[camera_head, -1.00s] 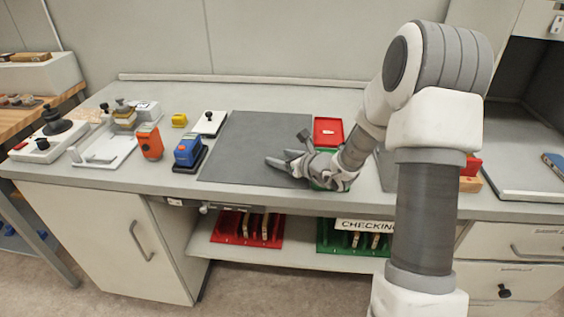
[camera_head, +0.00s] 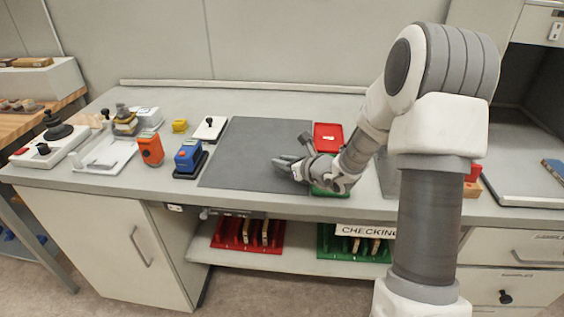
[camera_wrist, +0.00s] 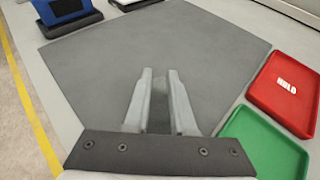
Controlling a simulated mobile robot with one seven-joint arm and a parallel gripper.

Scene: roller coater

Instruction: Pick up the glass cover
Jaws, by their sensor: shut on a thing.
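My gripper (camera_head: 282,163) is low over the right part of the dark grey mat (camera_head: 245,150). In the wrist view its two fingers (camera_wrist: 161,74) point forward over the mat, close together with a narrow gap. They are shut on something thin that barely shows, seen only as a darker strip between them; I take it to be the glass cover. Its outline is not clear in either view. I cannot tell whether it touches the mat.
A red tray (camera_wrist: 287,88) marked HOLD and a green tray (camera_wrist: 262,145) lie right of my gripper. A blue device (camera_head: 188,155), an orange device (camera_head: 151,150) and a white plate with a black knob (camera_head: 209,129) stand to the left. The mat's middle is clear.

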